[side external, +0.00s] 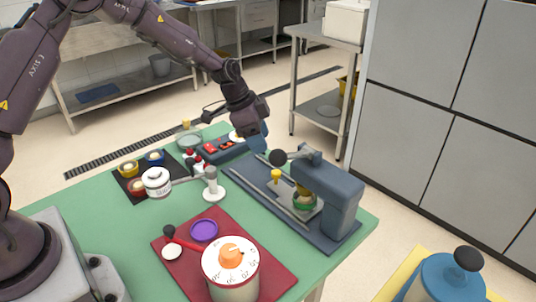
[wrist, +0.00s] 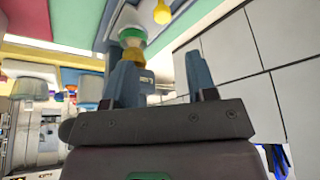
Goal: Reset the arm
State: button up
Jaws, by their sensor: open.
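My gripper (side external: 262,136) is raised above the far edge of the green table (side external: 95,215), behind the blue-grey press (side external: 338,195). Its fingers are partly hidden there in the side view. In the wrist view my gripper (wrist: 160,78) shows two blue fingers spread apart with nothing between them. The wrist picture looks upside down, with the press, its green-and-white piece (wrist: 130,35) and a yellow knob (wrist: 162,12) near the top. In the side view the yellow knob (side external: 276,176) stands on the press base, left of a green ring (side external: 304,200).
A black mat (side external: 122,190) carries small cups. A white jointed stand (side external: 211,188) and a dark tray with red pieces (side external: 225,150) are nearby.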

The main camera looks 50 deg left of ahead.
jog(key=shift+v, duration=1.2)
jog(key=s+d+r+n+y, duration=0.1)
jog(key=s+r+n, duration=0.2)
jog(key=s+r, duration=0.3)
jog(key=s+d+r+n+t+y, duration=0.1)
jog(key=s+r+n, duration=0.2)
jog(key=s, duration=1.1)
jog(key=s+d+r+n+t+y, duration=0.1)
jog(key=s+r+n, duration=0.2)
jog(key=s+r, duration=0.6)
jog(key=shift+s+d+r, duration=0.2)
jog(key=shift+s+r, duration=0.1)
jog(key=shift+s, duration=0.2)
